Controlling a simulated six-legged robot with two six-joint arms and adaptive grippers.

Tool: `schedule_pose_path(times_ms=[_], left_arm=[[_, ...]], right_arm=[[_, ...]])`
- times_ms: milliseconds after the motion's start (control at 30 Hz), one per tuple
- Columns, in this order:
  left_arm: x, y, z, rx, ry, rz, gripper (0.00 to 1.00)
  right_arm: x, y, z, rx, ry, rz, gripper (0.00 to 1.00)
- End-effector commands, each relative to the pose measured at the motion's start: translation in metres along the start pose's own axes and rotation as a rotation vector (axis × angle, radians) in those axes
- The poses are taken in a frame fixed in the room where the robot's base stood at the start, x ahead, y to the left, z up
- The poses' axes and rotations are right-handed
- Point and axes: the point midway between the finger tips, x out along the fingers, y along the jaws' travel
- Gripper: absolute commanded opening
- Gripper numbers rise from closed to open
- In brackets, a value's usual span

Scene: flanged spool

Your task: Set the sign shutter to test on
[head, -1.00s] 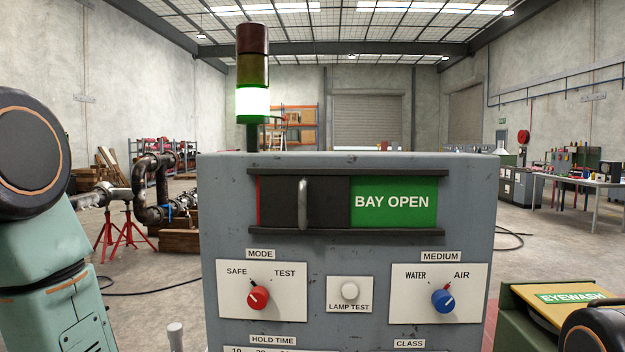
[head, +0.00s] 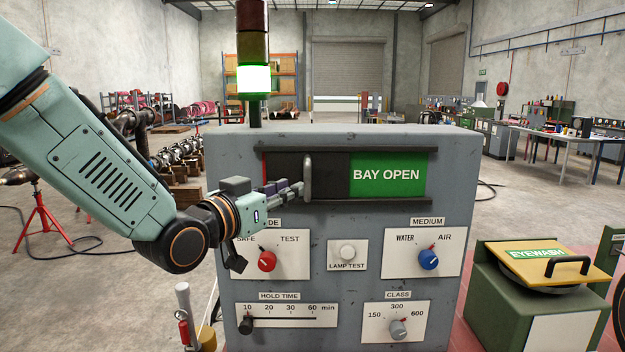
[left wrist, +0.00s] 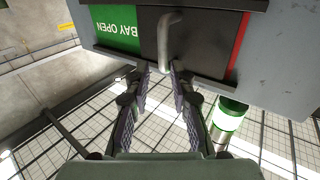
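The sign shutter (head: 332,177) is a dark panel with an upright grey bar handle (head: 308,178). It sits at the left in its rails on the grey cabinet, and the green BAY OPEN sign (head: 390,174) shows to its right. My left gripper (head: 296,189) is just left of the handle. In the left wrist view the picture is upside down; the open fingers (left wrist: 162,72) lie on either side of the near end of the handle (left wrist: 169,38). I cannot tell whether they touch it. No TEST ON lettering shows. My right gripper is out of view.
Below the shutter are the red mode knob (head: 267,261), turned toward SAFE, the lamp test button (head: 347,253) and the blue medium knob (head: 429,260). A signal tower (head: 254,79) glows at its bottom segment. A green eyewash box (head: 537,290) stands at the right.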

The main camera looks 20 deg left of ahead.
Motion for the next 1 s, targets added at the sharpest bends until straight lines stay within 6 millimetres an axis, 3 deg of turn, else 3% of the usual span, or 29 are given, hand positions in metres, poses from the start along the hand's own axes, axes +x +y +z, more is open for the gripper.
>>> schedule_pose_path(times_ms=[500, 933, 1000], left_arm=[[0.064, -0.003, -0.001, 0.002, -0.001, -0.006, 0.23], [0.072, -0.002, 0.001, -0.002, -0.001, -0.004, 0.23], [0.072, -0.002, 0.001, -0.002, -0.001, -0.004, 0.19]], right_arm=[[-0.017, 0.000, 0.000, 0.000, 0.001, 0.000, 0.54], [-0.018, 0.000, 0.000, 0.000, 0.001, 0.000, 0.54], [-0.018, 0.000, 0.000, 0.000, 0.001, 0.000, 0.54]])
